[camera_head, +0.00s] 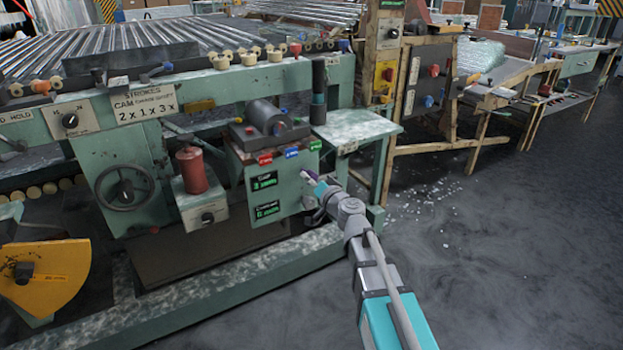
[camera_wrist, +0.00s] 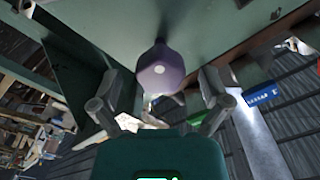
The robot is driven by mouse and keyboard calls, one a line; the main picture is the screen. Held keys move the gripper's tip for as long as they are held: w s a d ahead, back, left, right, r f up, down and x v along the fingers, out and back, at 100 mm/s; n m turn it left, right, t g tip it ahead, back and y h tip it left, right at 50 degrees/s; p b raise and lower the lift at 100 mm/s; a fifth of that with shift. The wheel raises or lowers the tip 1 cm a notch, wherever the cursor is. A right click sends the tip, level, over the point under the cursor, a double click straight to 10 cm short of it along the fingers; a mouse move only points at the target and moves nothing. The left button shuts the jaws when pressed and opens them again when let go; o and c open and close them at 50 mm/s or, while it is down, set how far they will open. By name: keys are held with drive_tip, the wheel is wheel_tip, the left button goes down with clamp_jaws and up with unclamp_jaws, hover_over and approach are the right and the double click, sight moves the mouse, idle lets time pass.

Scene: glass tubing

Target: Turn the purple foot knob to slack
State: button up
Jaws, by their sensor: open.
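The purple knob (camera_wrist: 160,72) is in the upper middle of the wrist view. It is rounded, with a pale dot on its face and a narrower neck running up to a green machine surface. My gripper (camera_wrist: 161,88) is open, with one finger on each side of the knob and a visible gap on both sides. In the head view my gripper (camera_head: 314,186) is at the right part of the green machine's front panel. A small purple patch shows there, but my gripper hides most of it, and I cannot tell the knob's setting.
The green machine (camera_head: 285,203) carries two lit displays, and red, blue and green tags run along the panel's upper edge. A green side table (camera_head: 358,128) juts out above and right of my gripper. Broken glass (camera_head: 425,205) lies on the open floor to the right.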

drive_tip(key=v, duration=1.1)
drive_tip(key=shift+a, duration=0.1)
drive_tip(key=s+d+f+n+g+h+p, duration=0.35)
drive_tip(key=s+f+g+p, duration=0.25)
drive_tip(key=s+f+g, duration=0.3)
drive_tip(key=s+d+m+g+h+p, duration=0.1)
drive_tip(key=s+d+g+h+p, duration=0.15)
drive_tip(key=d, duration=0.35)
drive_tip(key=s+d+m+g+h+p, duration=0.1)
drive_tip(key=s+d+g+h, duration=0.3)
drive_tip(key=d, duration=0.3)
wheel_tip(320, 180, up, 37)
drive_tip(key=p, duration=3.7)
drive_tip(key=shift+a, duration=0.2)
